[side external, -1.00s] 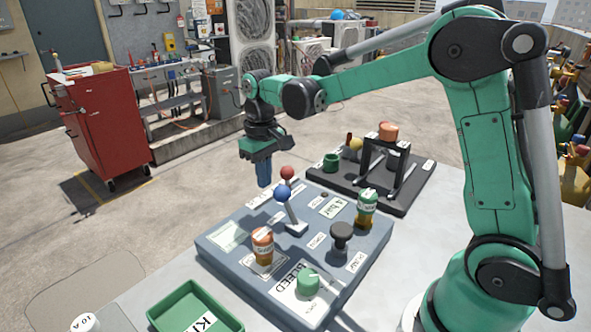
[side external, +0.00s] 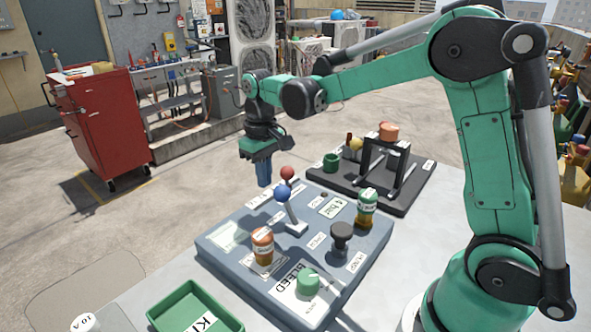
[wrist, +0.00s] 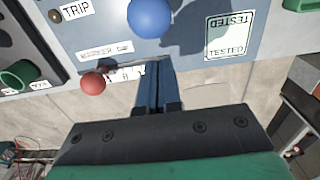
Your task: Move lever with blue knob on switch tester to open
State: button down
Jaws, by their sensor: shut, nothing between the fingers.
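The switch tester (side external: 222,262) is a blue-grey panel on the table. Its lever with the blue knob (side external: 282,195) stands near the panel's middle, leaning toward the far left. The blue knob also shows at the top of the wrist view (wrist: 150,17). A second lever has a red knob (side external: 287,173), also in the wrist view (wrist: 93,83). My gripper (side external: 264,181) is shut and empty, pointing down beyond the panel's far edge, left of the red knob. In the wrist view its fingers (wrist: 154,66) end near that edge, apart from both knobs. The lever's position labels are not readable.
A green tray (side external: 160,318) sits in front. A black rack (side external: 420,185) stands behind.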

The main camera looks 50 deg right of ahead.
jog(key=shift+s, duration=0.2)
jog(key=shift+s, duration=0.75)
jog(key=shift+w, duration=0.15)
jog(key=shift+w+r, duration=0.1)
jog(key=shift+w, duration=0.4)
notch_tip(320, 180, up, 7)
dwell(0.7)
